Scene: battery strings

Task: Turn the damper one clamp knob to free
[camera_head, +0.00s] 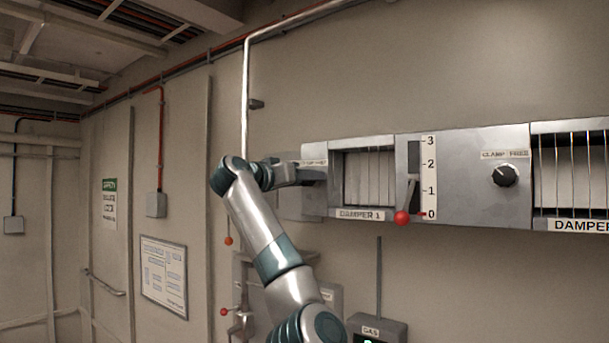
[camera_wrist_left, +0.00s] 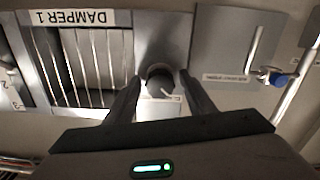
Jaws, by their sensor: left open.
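The damper one clamp knob (camera_wrist_left: 159,74) is dark and round, on the grey panel beside the barred DAMPER 1 window (camera_wrist_left: 80,65); this wrist view is upside down. My left gripper (camera_wrist_left: 161,80) is open, with one finger on each side of the knob. I cannot tell whether the fingers touch it. In the head view my left gripper (camera_head: 306,172) reaches the panel just left of the DAMPER 1 window (camera_head: 364,178) and hides the knob. My right gripper is not in view.
A lever with a red ball (camera_head: 402,217) hangs low on the 0-to-3 scale (camera_head: 429,178). Another clamp knob (camera_head: 505,175) sits farther right. A panel with a blue-ended part (camera_wrist_left: 277,78) is beside the knob. A gas box (camera_head: 377,328) is below.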

